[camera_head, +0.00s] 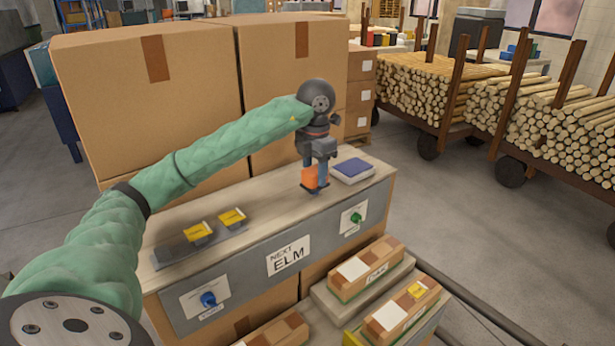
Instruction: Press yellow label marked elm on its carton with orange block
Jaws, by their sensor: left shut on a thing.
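My left gripper (316,187) is shut on the orange block (313,175), low over the bench top near its right end; I cannot tell whether it touches the top. Two yellow labels (197,232) lie on a grey strip on the bench; their markings are too small to read. A carton (405,310) at the lower right carries a small yellow piece (417,290) beside a white patch. Another carton (366,270) lies behind it, with a white patch and a small marked tag. A third carton (275,334) is cut off below. My right gripper is out of view.
A blue-topped pad (352,170) sits right of the gripper. The bench front (240,278) bears a sign (288,256) reading "NEXT ELM", a blue knob (208,299) and a green knob (357,217). Large boxes (150,100) stand behind. Log carts (440,95) stand right, beyond clear floor.

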